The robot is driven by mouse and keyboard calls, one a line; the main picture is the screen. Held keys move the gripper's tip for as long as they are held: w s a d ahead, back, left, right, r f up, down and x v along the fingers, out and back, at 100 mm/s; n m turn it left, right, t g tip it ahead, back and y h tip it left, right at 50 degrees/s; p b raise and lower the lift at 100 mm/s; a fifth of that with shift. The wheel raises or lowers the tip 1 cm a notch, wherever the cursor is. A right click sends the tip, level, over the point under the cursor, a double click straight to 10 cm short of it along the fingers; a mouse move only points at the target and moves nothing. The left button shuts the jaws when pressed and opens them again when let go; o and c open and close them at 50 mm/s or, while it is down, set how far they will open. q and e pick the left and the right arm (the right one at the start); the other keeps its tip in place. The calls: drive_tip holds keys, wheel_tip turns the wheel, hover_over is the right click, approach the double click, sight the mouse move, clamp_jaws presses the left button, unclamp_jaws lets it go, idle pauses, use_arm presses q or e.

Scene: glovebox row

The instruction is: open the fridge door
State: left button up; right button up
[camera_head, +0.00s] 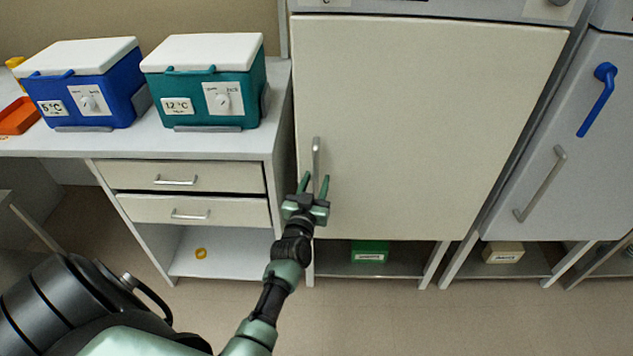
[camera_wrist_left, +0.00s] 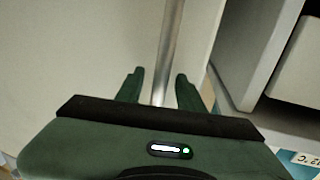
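The fridge door (camera_head: 430,110) is a large cream panel in the middle of the head view, and it looks shut. Its vertical metal handle (camera_head: 316,158) is near the door's left edge. My left gripper (camera_head: 315,184) is at the lower end of this handle, with its fingers apart. In the left wrist view the handle (camera_wrist_left: 170,55) runs between the two green fingertips of my left gripper (camera_wrist_left: 159,80), with gaps on both sides. The handle's lower end is hidden behind the gripper body there. My right gripper is not in view.
A counter (camera_head: 190,141) with drawers stands left of the fridge, bearing a blue cooler (camera_head: 125,88) and a teal cooler (camera_head: 245,88). A grey door (camera_head: 570,150) with a slanted handle (camera_head: 541,185) is at the right. The floor (camera_head: 440,320) in front is clear.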

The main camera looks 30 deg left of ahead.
use_arm(q)
drive_tip(key=shift+c, duration=0.4)
clamp_jaws()
idle(1.1)
